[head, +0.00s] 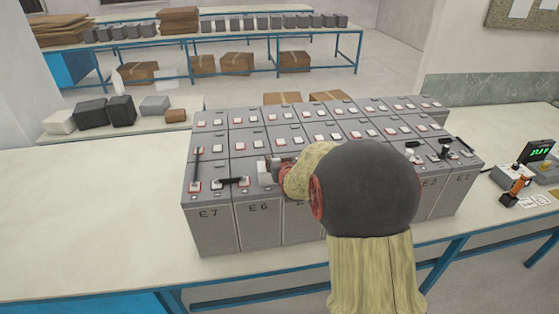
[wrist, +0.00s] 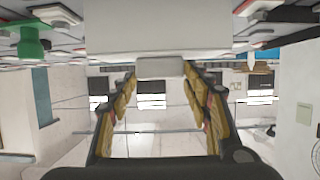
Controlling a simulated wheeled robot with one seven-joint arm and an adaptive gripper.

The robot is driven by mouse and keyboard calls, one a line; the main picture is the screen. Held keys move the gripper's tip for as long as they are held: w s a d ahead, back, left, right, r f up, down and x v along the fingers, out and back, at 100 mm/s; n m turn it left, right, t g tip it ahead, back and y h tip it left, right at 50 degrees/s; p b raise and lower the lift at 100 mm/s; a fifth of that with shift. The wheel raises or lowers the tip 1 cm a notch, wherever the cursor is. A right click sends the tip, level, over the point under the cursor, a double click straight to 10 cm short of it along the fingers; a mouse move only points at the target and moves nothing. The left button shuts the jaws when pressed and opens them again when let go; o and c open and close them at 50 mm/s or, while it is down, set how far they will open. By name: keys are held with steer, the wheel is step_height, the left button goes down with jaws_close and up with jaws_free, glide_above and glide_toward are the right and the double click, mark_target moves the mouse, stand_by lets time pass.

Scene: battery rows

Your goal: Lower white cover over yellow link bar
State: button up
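A white cover (wrist: 160,28) fills the top middle of the wrist view, with a small pale tab (wrist: 160,67) on its near side. The fingertips of my gripper (wrist: 160,76) close on both sides of this tab, with no clear gap. In the head view my gripper (head: 272,171) is low over the battery tops, just right of the black link by E7 and E6, partly hidden by my arm.
Rows of grey batteries (head: 262,222) stand on the bench (head: 90,215). A black link bar (head: 233,181) lies across front terminals at the left. A meter (head: 537,152) and an orange-handled tool (head: 517,187) lie at the right. The bench's left side is clear.

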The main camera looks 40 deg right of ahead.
steer(key=o, duration=0.4)
steer(key=shift+c, duration=0.2)
steer(key=shift+s, duration=0.1)
steer(key=v, duration=1.2)
